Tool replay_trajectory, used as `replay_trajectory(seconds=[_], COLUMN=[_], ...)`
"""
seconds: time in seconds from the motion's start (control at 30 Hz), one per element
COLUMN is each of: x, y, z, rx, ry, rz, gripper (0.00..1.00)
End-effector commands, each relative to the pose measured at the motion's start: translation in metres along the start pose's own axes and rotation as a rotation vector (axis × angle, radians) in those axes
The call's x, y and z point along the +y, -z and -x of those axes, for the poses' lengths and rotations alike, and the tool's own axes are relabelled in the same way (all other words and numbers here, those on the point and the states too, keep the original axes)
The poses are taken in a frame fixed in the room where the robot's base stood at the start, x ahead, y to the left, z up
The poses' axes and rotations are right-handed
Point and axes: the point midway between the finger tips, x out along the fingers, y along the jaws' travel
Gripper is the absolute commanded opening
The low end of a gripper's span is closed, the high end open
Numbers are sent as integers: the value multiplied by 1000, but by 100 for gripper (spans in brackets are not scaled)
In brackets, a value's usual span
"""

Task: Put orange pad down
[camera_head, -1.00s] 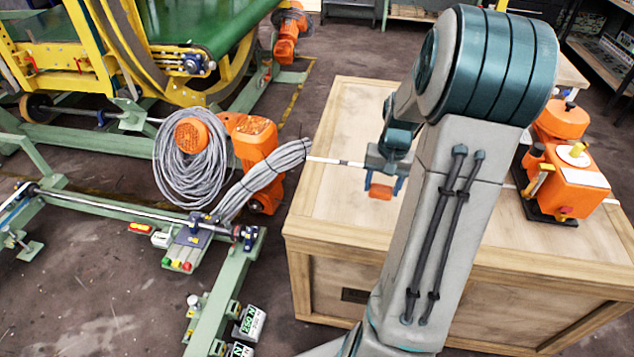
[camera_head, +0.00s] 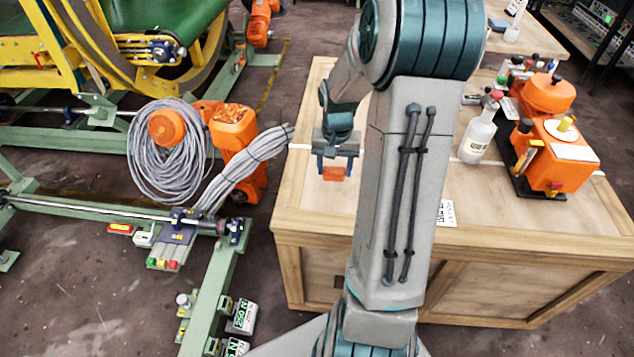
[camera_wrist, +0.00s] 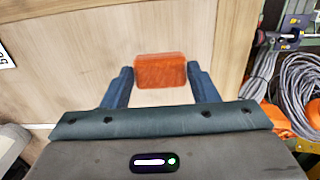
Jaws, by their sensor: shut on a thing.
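The orange pad (camera_head: 334,173) is a small flat block held between the two blue fingers of my gripper (camera_head: 334,168). In the wrist view the pad (camera_wrist: 161,71) shows between the fingertips of my gripper (camera_wrist: 160,78), with pale wooden tabletop around it. My gripper points down over the left part of the wooden crate table (camera_head: 300,215). I cannot tell whether the pad touches the tabletop.
An orange machine (camera_head: 560,150) on a black base stands on the table's right side, with a white bottle (camera_head: 478,135) beside it. The tabletop around the pad is clear.

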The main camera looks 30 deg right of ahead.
Motion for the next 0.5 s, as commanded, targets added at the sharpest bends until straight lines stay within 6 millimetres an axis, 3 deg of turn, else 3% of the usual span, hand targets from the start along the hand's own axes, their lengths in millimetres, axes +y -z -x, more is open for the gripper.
replay_trajectory(seconds=[0.03,0.2,0.37,0.5], x=[-13,-38,-45,-44], y=[0,2,2,1], z=[-9,-23,-29,-46], rx=[-4,-1,-1,-4], ry=[1,0,0,0], rz=[6,2,0,-1], gripper=[35,35,35,35])
